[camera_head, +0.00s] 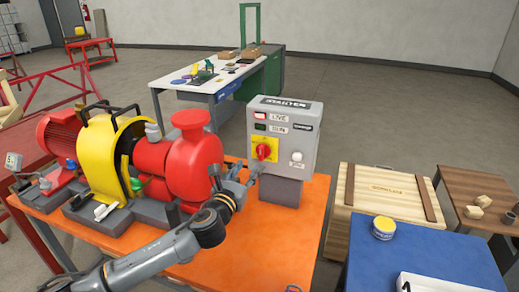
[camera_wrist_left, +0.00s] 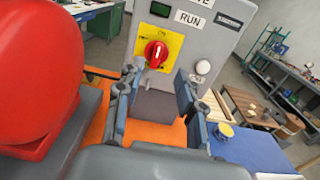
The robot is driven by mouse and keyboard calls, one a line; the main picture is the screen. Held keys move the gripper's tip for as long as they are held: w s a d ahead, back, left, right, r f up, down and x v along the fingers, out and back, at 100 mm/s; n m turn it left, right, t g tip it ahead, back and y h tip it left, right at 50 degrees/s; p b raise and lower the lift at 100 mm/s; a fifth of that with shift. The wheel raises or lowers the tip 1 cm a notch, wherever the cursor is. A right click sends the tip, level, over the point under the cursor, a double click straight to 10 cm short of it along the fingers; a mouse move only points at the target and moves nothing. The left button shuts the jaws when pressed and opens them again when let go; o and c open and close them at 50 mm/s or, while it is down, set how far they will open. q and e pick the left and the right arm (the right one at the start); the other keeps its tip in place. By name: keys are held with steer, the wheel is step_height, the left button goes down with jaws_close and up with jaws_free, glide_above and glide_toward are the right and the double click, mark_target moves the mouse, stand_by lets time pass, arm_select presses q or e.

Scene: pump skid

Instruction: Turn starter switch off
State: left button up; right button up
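The starter box (camera_head: 284,137) is a grey panel on a dark pedestal on the orange skid table (camera_head: 259,255). Its red rotary switch (camera_head: 263,151) sits on a yellow plate (camera_head: 272,143); the knob looks roughly upright. The switch also shows in the left wrist view (camera_wrist_left: 156,53). The LIVE lamp (camera_head: 260,115) is bright red and the RUN lamp (camera_head: 260,127) is dark green. My left gripper (camera_head: 249,171) is open and empty, in front of and below the switch, apart from it. In the left wrist view its fingers (camera_wrist_left: 157,85) stand either side below the knob. My right gripper is out of view.
The red pump (camera_head: 195,165) stands close to the left of my left gripper, with a yellow guard (camera_head: 97,158) and red motor (camera_head: 58,136) beyond. A wooden crate (camera_head: 383,200) and blue table (camera_head: 425,265) stand right. The orange tabletop's front is mostly clear.

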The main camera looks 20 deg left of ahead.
mark_target(260, 149)
arm_select(q)
steer(key=w, duration=0.5)
steer(key=w+p, duration=0.1)
steer(key=w, duration=0.5)
steer(key=shift+w+d, duration=0.2)
steer(key=shift+w, duration=0.1)
steer(key=shift+c, duration=0.2)
jaws_close()
